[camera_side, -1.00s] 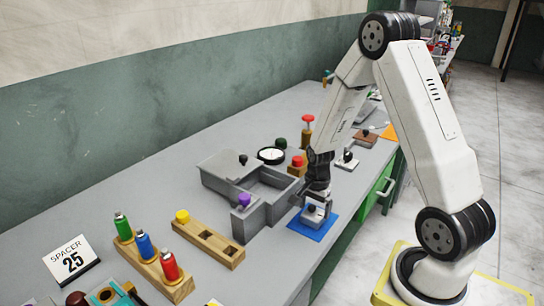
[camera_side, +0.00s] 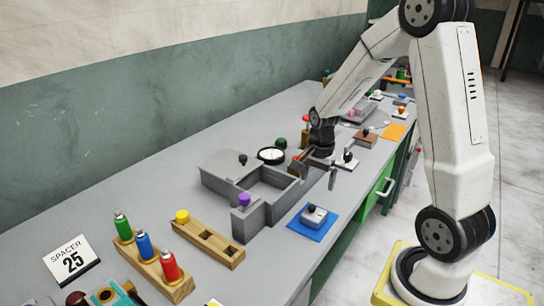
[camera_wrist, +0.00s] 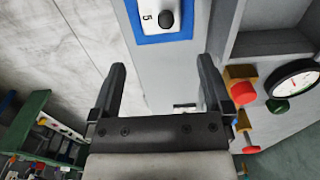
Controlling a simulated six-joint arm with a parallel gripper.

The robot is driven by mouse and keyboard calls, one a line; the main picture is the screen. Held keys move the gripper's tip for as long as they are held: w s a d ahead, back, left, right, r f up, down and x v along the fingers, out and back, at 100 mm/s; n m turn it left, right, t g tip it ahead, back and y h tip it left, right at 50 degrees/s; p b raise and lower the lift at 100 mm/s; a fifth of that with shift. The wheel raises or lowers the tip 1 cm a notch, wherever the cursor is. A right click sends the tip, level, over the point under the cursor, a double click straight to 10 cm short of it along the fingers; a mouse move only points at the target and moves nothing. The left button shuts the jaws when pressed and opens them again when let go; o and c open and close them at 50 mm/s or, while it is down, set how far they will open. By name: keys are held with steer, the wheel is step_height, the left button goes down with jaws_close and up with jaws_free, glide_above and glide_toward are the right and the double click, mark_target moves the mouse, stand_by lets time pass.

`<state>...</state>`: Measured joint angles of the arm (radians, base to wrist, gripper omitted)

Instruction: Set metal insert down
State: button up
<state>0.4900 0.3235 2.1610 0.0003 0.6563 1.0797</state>
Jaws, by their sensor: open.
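The metal insert (camera_side: 314,214) is a small pale block with a dark knob. It rests on the blue mat (camera_side: 299,227) near the bench's front edge. In the wrist view the insert (camera_wrist: 148,14) lies on the blue mat (camera_wrist: 177,37) at the top, with a "5" on its face, partly cut off by the frame edge. My gripper (camera_side: 318,174) is open and empty, up and behind the insert, apart from it. In the wrist view its two fingers (camera_wrist: 165,85) stand wide apart with nothing between them.
A grey open box (camera_side: 262,194) stands left of the mat, with a purple-knobbed block (camera_side: 244,201) at its front corner. A round dial (camera_side: 271,155) and a black-knobbed piece (camera_side: 347,160) are close to my gripper. A wooden rack (camera_side: 208,244) stands at the left.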

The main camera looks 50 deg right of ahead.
stand_by(0.6)
steer(key=s+a+r+n+t, duration=0.1)
steer(key=s+a+n+t, duration=0.1)
steer(key=a+n, duration=1.5)
steer(key=shift+s+r+n+t, duration=0.15)
steer(key=shift+s+n+t, duration=0.25)
steer(key=shift+s, duration=0.45)
